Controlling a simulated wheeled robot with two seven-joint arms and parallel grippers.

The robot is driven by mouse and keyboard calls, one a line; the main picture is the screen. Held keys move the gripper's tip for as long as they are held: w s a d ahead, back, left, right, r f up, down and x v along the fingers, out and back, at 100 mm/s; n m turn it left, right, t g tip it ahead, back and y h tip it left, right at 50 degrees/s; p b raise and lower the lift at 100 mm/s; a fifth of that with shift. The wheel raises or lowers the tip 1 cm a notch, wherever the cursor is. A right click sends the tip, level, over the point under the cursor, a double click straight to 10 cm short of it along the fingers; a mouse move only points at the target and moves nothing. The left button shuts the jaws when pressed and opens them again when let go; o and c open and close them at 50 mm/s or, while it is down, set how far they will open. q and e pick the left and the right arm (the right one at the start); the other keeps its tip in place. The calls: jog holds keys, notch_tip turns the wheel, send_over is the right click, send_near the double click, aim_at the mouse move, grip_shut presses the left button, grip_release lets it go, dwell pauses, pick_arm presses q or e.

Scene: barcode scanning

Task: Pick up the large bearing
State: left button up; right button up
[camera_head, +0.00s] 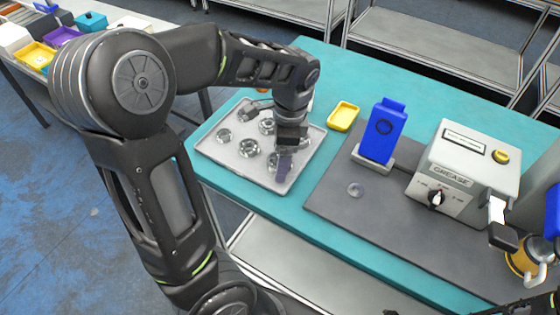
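A grey tray (232,167) on the teal table holds several metal bearings of differing size. One bearing (223,136) is at the tray's left, a larger-looking one (249,148) is near the middle, and another (266,127) is behind it. A further bearing (273,161) at the right is partly hidden by my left gripper (284,165). That gripper points down over the tray's right side, at or just above this bearing. Its finger gap and any contact are too small to tell. My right gripper cannot be made out.
Shelves (440,45) stand behind the table. Coloured bins (62,37) are at far left.

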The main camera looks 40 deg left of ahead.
pick_arm(q)
jog(key=shift+c, duration=0.3)
jog(key=c, duration=1.7)
